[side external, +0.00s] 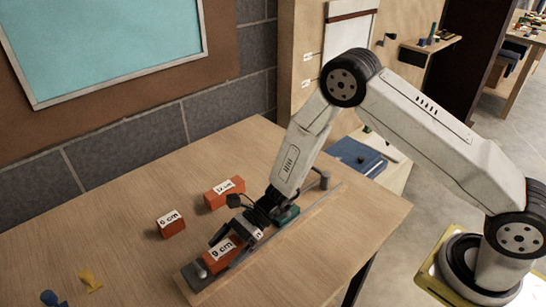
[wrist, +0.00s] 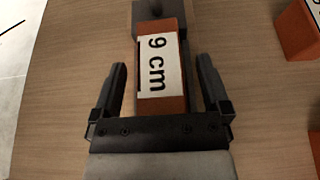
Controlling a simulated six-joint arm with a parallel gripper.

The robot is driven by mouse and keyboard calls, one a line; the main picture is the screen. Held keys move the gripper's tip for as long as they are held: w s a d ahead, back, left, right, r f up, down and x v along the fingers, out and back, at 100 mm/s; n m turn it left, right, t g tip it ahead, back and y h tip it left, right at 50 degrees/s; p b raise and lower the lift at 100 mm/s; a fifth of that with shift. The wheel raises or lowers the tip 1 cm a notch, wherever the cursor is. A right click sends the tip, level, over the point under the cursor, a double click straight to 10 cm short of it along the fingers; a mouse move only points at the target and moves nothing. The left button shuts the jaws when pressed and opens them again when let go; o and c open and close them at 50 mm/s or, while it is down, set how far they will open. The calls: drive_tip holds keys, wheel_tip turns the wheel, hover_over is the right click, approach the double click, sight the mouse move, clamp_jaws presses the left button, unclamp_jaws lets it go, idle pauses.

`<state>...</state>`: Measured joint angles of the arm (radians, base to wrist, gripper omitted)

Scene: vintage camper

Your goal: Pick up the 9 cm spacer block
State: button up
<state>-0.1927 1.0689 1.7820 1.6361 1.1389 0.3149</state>
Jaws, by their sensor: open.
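The 9 cm spacer block (side external: 224,252) is orange with a white "9 cm" label on top. It lies in a long, narrow fixture (side external: 302,229) near the table's front edge. In the wrist view the block (wrist: 160,70) sits between the two dark fingers of my gripper (wrist: 161,64). A gap shows on each side of it, so my gripper is open and not holding it. In the side view my gripper (side external: 243,236) is low over the block's right end and hides part of it.
An orange 6 cm block (side external: 171,224) and an orange 12 cm block (side external: 224,192) lie behind on the table (side external: 120,235). A teal part (side external: 288,216) is on the fixture beside my gripper.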

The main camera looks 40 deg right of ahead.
sight(226, 246)
clamp_jaws()
idle(0.3)
drive_tip(key=shift+r, duration=0.2)
drive_tip(key=shift+r, duration=4.85)
